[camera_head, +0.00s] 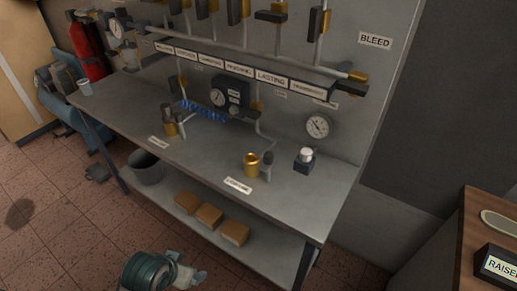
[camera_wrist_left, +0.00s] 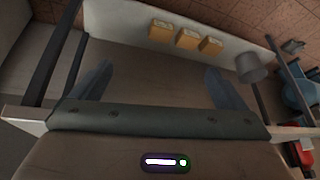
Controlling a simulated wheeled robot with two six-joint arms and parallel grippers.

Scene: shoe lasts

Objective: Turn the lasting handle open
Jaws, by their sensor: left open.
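A row of dark lever handles on brass valves runs along the top of the wall panel in the head view. The handle (camera_head: 270,16) above the "LASTING" label (camera_head: 271,78) lies crosswise to its pipe, while its neighbours look more in line with theirs. The panel's top is cut off by the picture edge. My left gripper (camera_wrist_left: 158,68) is open and empty in the left wrist view, its fingers wide apart below the bench shelf's boxes in the picture. It is well away from the handles. My right gripper does not show.
A grey bench (camera_head: 205,150) stands under the panel, with a brass cup (camera_head: 252,164) and a black-based knob (camera_head: 304,160) on it. Boxes (camera_head: 209,215) and a bucket (camera_head: 146,168) sit on the lower shelf. A wooden table (camera_head: 462,235) is at right. Tiled floor lies at left.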

